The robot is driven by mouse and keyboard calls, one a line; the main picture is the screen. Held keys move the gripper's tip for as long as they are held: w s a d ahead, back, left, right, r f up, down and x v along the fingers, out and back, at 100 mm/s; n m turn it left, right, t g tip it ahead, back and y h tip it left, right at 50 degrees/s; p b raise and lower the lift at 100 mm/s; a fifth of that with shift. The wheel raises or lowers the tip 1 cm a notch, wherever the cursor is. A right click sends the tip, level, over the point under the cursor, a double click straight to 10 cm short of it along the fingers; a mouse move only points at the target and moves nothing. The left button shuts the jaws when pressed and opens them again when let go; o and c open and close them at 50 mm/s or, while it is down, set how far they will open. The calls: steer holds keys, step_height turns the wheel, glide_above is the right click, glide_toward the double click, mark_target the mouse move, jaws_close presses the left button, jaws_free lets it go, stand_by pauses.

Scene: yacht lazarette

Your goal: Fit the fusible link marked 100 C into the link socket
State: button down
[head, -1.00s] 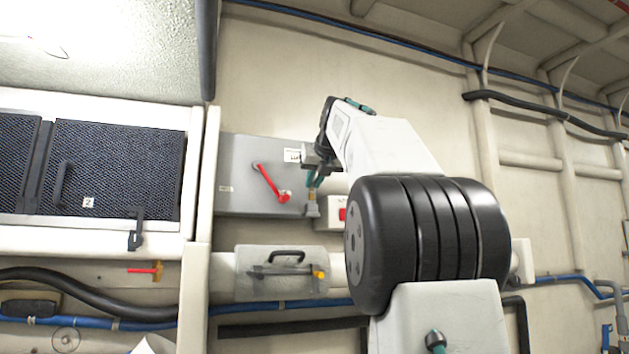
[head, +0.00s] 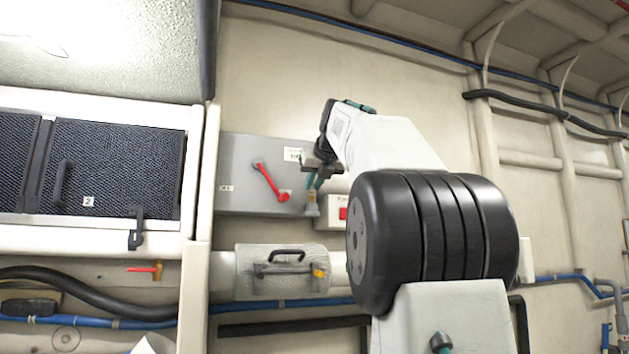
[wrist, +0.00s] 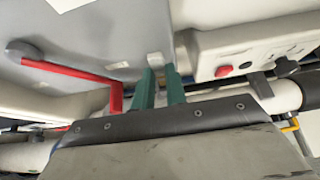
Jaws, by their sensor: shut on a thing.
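My gripper (head: 314,184) has two teal fingers, which point down in front of the right edge of a grey wall panel. They are shut on a small brass-coloured piece (head: 311,197), seemingly the fusible link; its marking cannot be read. Directly below it is a small grey block (head: 312,210), probably the link socket. The link and block look in line and close, but I cannot tell whether the link is seated. In the wrist view the fingers (wrist: 161,88) reach towards a pale block (wrist: 155,61); the link between them is mostly hidden.
A red lever (head: 268,181) is on the grey panel (head: 235,160), left of my gripper; it also shows in the wrist view (wrist: 70,70). A white box with a red button (head: 343,213) is close on the right. A handled cylinder (head: 284,272) lies below.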

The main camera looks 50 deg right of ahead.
steer(key=shift+f, duration=1.2)
steer(key=c, duration=1.3)
jaws_free()
steer(key=shift+c, duration=0.2)
steer(key=v, duration=0.7)
steer(key=shift+s+a+r, duration=0.15)
steer(key=shift+s+a, duration=0.05)
steer(key=shift+s, duration=0.1)
